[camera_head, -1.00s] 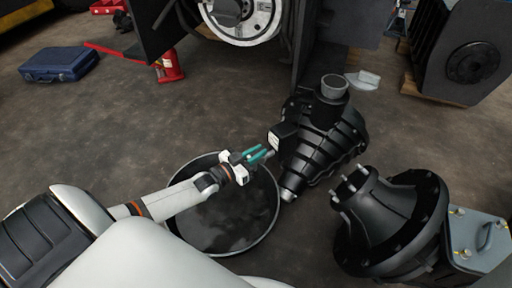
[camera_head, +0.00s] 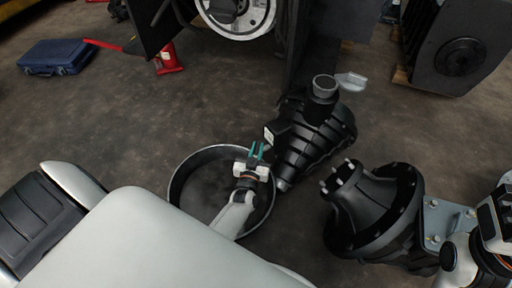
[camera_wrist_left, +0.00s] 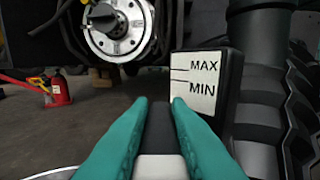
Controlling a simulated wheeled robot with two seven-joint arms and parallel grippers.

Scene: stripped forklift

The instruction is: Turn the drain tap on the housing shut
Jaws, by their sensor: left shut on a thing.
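The black ribbed housing (camera_head: 312,133) lies on the floor at the centre of the head view. A black box on its left side carries a white MAX/MIN label (camera_wrist_left: 194,82), at the right in the left wrist view. My left gripper (camera_head: 256,151) is close to the housing's left side, above the pan, teal fingers pointing away from me. In the left wrist view its fingers (camera_wrist_left: 160,105) are shut on a dark bar (camera_wrist_left: 158,125), apparently the drain tap's handle. The tap's body and outlet are not clear in either view. My right gripper is not visible.
A round black drain pan (camera_head: 174,192) lies on the floor under my left gripper. A black flanged hub (camera_head: 375,215) stands to the right. A red jack (camera_head: 168,62), a blue case (camera_head: 55,57) and a grey funnel-like piece (camera_head: 350,80) lie farther back.

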